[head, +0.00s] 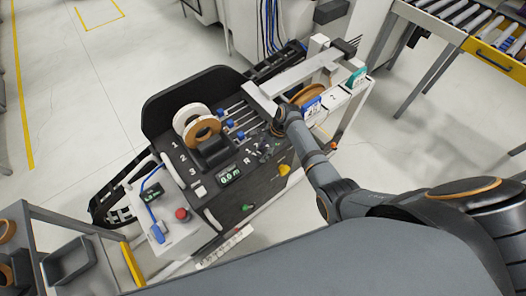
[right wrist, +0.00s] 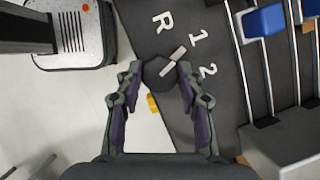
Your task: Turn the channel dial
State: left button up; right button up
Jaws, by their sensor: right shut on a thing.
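The channel dial (right wrist: 158,72) is a dark knob with a white pointer bar on the black panel. Painted marks R, 1 and 2 stand around it in the right wrist view. Its pointer points up and right, between R and 2, roughly toward 1. My right gripper (right wrist: 160,75) is shut on the dial, one finger on each side of it. In the head view my right gripper (head: 268,146) is over the panel of the machine (head: 262,188), and its fingers partly hide the dial. My left gripper is not in view.
Edge-band rolls (head: 203,131) stand on the machine, left of my right gripper. A red button (head: 182,214), a green button (head: 247,208) and a yellow knob (head: 284,170) are on it too. A shelf cart (head: 75,228) stands lower left; a roller conveyor (head: 455,38) stands upper right.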

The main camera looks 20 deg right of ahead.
jog(key=shift+w+n+g, duration=0.1)
jog(key=shift+n+g, duration=0.2)
jog(key=shift+n, duration=0.5)
jog(key=shift+n+g, duration=0.5)
jog(key=shift+n, duration=0.7)
jog(key=n, duration=0.2)
jog(key=n+g+h+b, duration=0.1)
jog(key=n, duration=0.1)
jog(key=shift+w+n+g, duration=0.15)
jog(key=shift+n+g, duration=0.15)
jog(key=o, duration=1.2)
jog(key=shift+c, duration=0.2)
